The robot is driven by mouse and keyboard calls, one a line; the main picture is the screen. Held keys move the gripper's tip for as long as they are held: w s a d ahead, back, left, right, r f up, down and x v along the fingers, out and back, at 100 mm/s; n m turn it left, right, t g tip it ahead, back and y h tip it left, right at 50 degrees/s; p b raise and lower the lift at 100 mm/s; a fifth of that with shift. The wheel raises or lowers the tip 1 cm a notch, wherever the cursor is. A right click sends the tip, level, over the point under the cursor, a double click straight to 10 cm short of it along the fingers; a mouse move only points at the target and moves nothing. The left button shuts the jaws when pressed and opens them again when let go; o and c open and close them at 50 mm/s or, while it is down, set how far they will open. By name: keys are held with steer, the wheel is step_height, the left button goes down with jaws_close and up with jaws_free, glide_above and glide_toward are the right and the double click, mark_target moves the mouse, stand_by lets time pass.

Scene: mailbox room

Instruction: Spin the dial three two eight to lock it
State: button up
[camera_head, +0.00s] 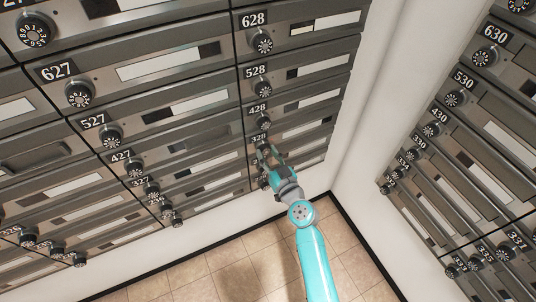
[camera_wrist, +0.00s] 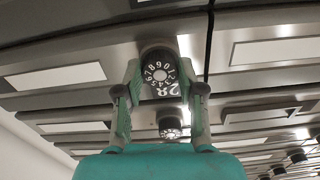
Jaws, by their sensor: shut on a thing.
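The dial of box 328 (camera_wrist: 160,72) is a round black knob with white digits. In the wrist view it sits between the two fingers of my gripper (camera_wrist: 159,78), which are shut on its sides. A plate (camera_wrist: 181,91) beside it shows "28", its first digit hidden. In the head view my gripper (camera_head: 268,154) is at the dial just below the 328 plate (camera_head: 258,139), and the fingers cover most of that dial. The 328 door front (camera_head: 300,136) is flush with its neighbours and looks closed.
The 428 dial (camera_head: 264,122) is close above my gripper. Another dial (camera_wrist: 170,127) shows between my fingers in the wrist view. A white wall (camera_head: 352,140) stands to the right, with more mailboxes (camera_head: 485,150) beyond. The tiled floor (camera_head: 225,268) is clear.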

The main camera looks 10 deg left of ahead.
steer(key=m, duration=0.4)
steer(key=shift+m, duration=0.4)
steer(key=m, duration=1.3)
steer(key=shift+m, duration=0.3)
steer(key=m, duration=1.2)
steer(key=shift+m, duration=1.8)
